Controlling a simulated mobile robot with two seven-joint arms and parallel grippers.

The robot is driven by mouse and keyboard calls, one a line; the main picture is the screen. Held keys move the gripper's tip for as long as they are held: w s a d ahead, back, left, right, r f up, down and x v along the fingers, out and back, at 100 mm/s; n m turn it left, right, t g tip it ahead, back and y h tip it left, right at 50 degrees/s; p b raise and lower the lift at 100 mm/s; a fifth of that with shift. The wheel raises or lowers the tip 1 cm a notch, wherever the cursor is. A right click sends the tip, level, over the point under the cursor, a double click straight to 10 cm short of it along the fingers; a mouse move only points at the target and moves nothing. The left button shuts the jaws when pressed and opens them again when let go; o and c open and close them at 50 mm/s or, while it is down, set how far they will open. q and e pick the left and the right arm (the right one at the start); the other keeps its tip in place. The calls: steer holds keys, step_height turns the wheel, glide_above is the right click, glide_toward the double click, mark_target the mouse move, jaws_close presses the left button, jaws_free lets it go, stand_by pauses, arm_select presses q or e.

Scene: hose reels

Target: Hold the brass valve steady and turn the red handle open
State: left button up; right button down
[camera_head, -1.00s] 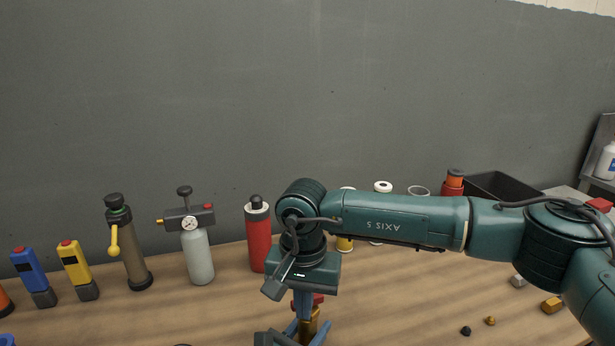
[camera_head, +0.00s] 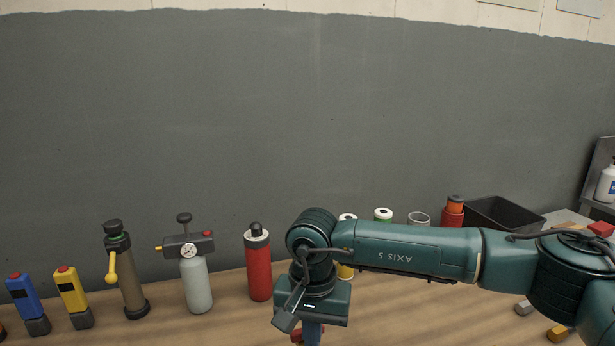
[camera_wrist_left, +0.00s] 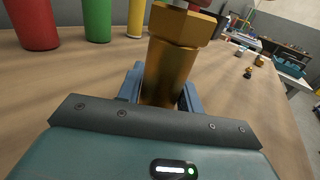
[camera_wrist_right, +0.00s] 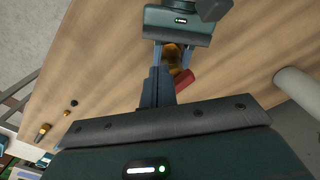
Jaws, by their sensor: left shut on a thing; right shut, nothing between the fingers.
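The brass valve (camera_wrist_left: 170,75) stands upright between the fingers of my left gripper (camera_wrist_left: 162,95), which is shut on it. It also shows in the right wrist view (camera_wrist_right: 171,55), with the left gripper (camera_wrist_right: 173,47) around it. The red handle (camera_wrist_right: 183,82) sits at the valve, and a bit of red shows at the top of the left wrist view. My right gripper (camera_wrist_right: 159,75) is shut and empty, its fingertips beside the handle; I cannot tell whether they touch it. In the head view the right gripper (camera_head: 312,335) is cut off by the lower edge, and the left gripper is out of sight.
A red cylinder (camera_head: 258,266), a grey bottle with a gauge (camera_head: 196,283) and a dark tube with a yellow lever (camera_head: 130,282) stand along the back of the wooden table. A black bin (camera_head: 500,214) is at the back right.

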mark_target(291, 337)
steer(key=shift+s, duration=0.15)
step_height(291, 337, up, 6)
steer(key=shift+s, duration=0.25)
stand_by(0.4)
steer(key=shift+w+a+f, duration=0.1)
steer(key=shift+a+f, duration=0.5)
steer(key=shift+f, duration=0.4)
steer(key=shift+w+a+f, duration=0.1)
steer(key=shift+a+f, duration=0.45)
steer(key=shift+f, duration=0.45)
steer(key=shift+a+f, duration=0.6)
steer(key=shift+f, duration=0.4)
steer(key=shift+w+d, duration=0.35)
steer(key=shift+w, duration=0.2)
